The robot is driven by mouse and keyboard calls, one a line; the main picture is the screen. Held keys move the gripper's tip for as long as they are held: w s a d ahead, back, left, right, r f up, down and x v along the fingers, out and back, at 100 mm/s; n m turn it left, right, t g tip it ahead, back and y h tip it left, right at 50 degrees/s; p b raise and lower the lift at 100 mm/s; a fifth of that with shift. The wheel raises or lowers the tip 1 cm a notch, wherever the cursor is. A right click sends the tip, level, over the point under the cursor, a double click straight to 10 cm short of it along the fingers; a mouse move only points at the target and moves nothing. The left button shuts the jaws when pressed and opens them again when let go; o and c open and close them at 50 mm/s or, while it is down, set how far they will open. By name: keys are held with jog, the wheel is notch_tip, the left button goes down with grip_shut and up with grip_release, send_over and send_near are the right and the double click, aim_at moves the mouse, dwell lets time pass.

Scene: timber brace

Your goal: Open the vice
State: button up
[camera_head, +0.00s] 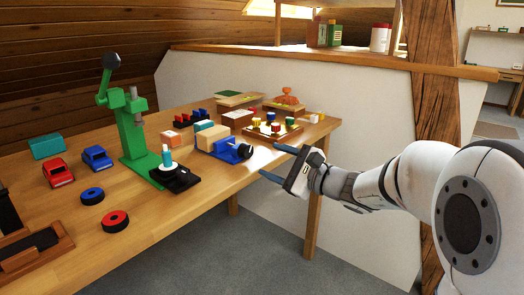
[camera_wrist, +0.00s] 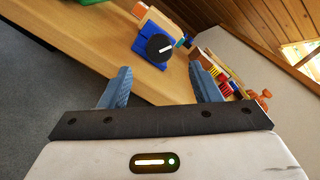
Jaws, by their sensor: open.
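The small blue vice (camera_head: 224,153) stands near the front edge of the wooden table, with a pale wooden block (camera_head: 212,138) at it, seemingly between its jaws. My gripper (camera_head: 278,163) is open and empty, just right of the vice and off the table's front edge. In the wrist view my gripper's fingers (camera_wrist: 160,80) are spread wide, with the knob beyond the gap between them, apart from both.
A green press (camera_head: 132,125) stands left of the vice, with a black device (camera_head: 176,180) in front of it. A tray with coloured pegs (camera_head: 273,129) lies behind my gripper. Toy cars (camera_head: 58,172) and wheels (camera_head: 115,221) are further left. The floor before the table is clear.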

aim_at(249, 152)
jog(key=w+a+m+p, duration=0.1)
jog(key=a+m+p, duration=0.1)
jog(key=p, duration=0.4)
jog(key=w+a+m+p, duration=0.2)
jog(key=m+p, duration=0.3)
jog(key=p, duration=0.1)
jog(key=w+a+m+p, duration=0.1)
jog(key=a+m+p, duration=0.1)
jog(key=m+p, duration=0.2)
jog(key=shift+w+a+p, duration=0.2)
jog(key=shift+w+p, duration=0.15)
jog(key=shift+p, duration=1.2)
